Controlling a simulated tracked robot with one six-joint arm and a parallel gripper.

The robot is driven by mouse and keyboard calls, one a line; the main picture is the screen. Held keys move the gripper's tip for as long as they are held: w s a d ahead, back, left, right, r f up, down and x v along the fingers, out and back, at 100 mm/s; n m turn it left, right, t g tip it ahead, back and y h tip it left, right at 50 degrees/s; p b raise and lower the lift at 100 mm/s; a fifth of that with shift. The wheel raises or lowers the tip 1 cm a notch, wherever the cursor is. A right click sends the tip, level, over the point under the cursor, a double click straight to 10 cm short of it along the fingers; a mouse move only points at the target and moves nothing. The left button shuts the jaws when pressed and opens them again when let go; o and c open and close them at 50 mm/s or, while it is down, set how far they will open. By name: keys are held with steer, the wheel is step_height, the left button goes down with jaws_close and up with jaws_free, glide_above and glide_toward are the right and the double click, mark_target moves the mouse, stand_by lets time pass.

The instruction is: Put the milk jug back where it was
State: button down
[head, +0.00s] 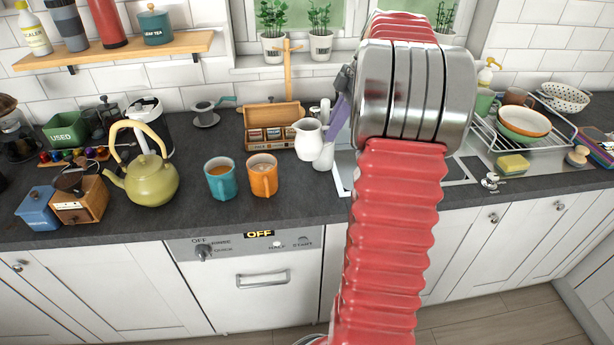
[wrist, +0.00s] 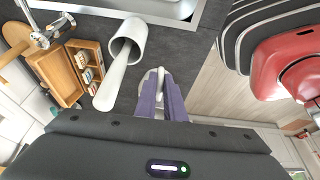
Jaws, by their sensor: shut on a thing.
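The white milk jug (head: 308,140) is in front of the tea box in the head view, its spout to the left. My gripper (head: 339,118) has purple fingers and comes in from the jug's right. In the wrist view its fingers (wrist: 164,98) are shut on a small pale part of the jug (wrist: 159,76). The rest of the jug is largely hidden there. The jug looks upright; I cannot tell whether its base touches the worktop.
A white pot (wrist: 139,35) with a long white utensil stands close to the jug. The wooden tea box (head: 272,118) is behind, left. An orange mug (head: 264,180) and a teal mug (head: 220,184) stand left. The worktop (head: 300,206) is clear in front.

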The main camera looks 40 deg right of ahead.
steer(key=shift+s+d, duration=0.2)
step_height(320, 180, down, 6)
stand_by(0.5)
steer(key=shift+f, duration=0.15)
steer(key=shift+f, duration=1.85)
steer(key=c, duration=1.8)
jaws_free()
steer(key=shift+c, duration=0.2)
steer(key=shift+s, duration=0.1)
